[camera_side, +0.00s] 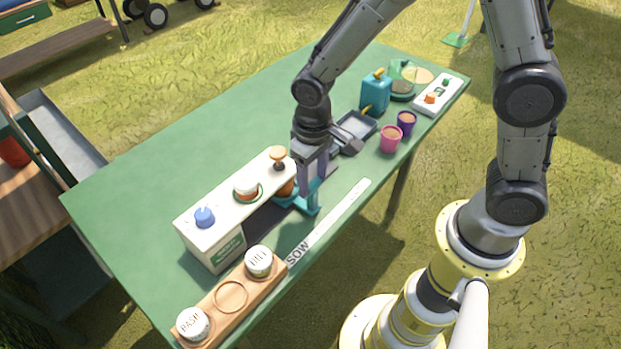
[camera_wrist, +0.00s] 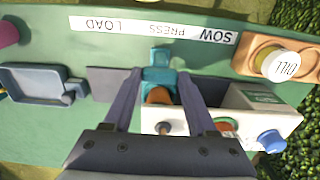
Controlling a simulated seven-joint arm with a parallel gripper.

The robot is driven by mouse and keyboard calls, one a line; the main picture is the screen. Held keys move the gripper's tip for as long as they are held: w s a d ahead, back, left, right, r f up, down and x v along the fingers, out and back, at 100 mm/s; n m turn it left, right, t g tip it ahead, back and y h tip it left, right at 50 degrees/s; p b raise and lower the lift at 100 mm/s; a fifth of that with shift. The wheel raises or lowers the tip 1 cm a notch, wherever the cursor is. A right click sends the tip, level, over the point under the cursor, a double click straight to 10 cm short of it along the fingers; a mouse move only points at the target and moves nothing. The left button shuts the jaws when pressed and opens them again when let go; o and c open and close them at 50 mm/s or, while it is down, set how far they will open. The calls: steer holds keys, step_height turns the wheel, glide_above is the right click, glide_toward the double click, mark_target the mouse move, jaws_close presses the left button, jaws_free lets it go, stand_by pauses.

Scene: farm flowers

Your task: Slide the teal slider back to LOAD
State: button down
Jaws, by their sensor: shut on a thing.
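The teal slider (camera_side: 312,203) sits on its dark track beside the white machine (camera_side: 210,246). In the wrist view the slider (camera_wrist: 158,72) lies level with the word PRESS on the white label strip (camera_wrist: 150,28), between LOAD and SOW. A terracotta-coloured pot (camera_wrist: 158,95) sits at the slider, partly under the machine. My gripper (camera_side: 309,185) reaches down from above. In the wrist view its two fingers (camera_wrist: 160,75) stand on either side of the slider and are shut on it. The exact finger contact is partly hidden in the side view.
Bare dark track (camera_wrist: 104,84) lies on the LOAD side, with a grey tray (camera_wrist: 40,82) beyond it. Pink (camera_side: 391,139) and purple (camera_side: 406,123) pots stand farther along.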

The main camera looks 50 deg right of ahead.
steer(key=d, duration=1)
steer(key=shift+d, duration=0.4)
steer(key=shift+c, duration=1)
jaws_free()
steer(key=shift+r, duration=0.1)
step_height(320, 180, up, 14)
